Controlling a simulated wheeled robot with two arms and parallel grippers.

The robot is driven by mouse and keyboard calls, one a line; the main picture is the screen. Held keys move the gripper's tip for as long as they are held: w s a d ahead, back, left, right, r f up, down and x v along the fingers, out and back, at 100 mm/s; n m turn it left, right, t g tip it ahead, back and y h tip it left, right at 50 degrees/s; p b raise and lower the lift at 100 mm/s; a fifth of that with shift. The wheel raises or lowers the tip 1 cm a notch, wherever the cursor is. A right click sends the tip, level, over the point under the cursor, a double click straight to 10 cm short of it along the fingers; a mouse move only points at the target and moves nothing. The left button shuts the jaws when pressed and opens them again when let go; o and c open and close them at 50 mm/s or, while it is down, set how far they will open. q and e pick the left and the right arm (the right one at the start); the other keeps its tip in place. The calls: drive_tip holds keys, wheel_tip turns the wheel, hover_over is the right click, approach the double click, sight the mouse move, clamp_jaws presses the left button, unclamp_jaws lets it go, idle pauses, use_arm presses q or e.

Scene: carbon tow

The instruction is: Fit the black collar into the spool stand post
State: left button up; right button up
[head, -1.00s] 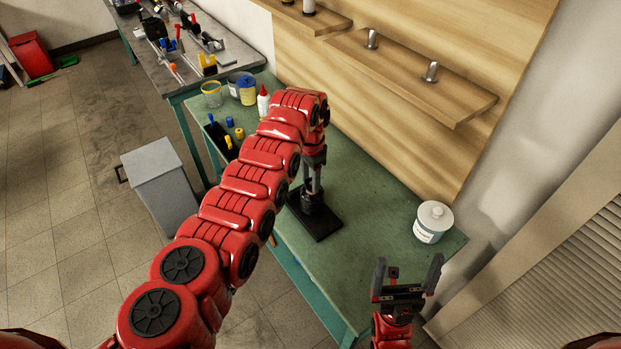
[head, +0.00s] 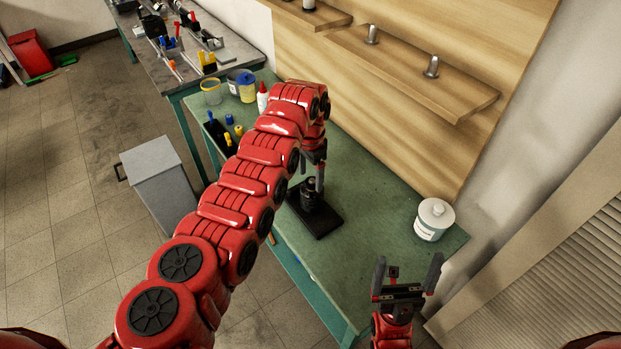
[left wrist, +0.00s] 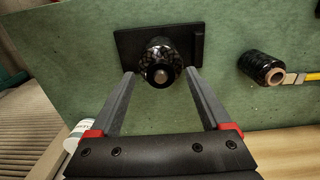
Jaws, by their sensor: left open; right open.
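The spool stand (head: 318,222) is a black rectangular base on the green bench, with a black round body (head: 308,196) upright on it. In the left wrist view the base (left wrist: 128,48) carries this dark glossy round body (left wrist: 158,55) around a post with a pale metal tip (left wrist: 160,76). The black collar seems to be part of this dark stack; I cannot tell its edge from the rest. My left gripper (head: 316,176) is open above the stand, its fingers (left wrist: 160,74) either side of the post tip, apart from it. My right gripper (head: 407,274) is open and empty at the bench's front right.
A black spool (left wrist: 262,68) with a yellow-handled tool (left wrist: 297,78) beside it lies on the bench in the left wrist view. A white lidded jar (head: 434,220) stands at the right end. Bottles and tubs (head: 243,88) stand at the far left end. The middle right is clear.

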use_arm(q)
wheel_tip(320, 180, up, 16)
drive_tip(key=p, duration=0.1)
idle(0.7)
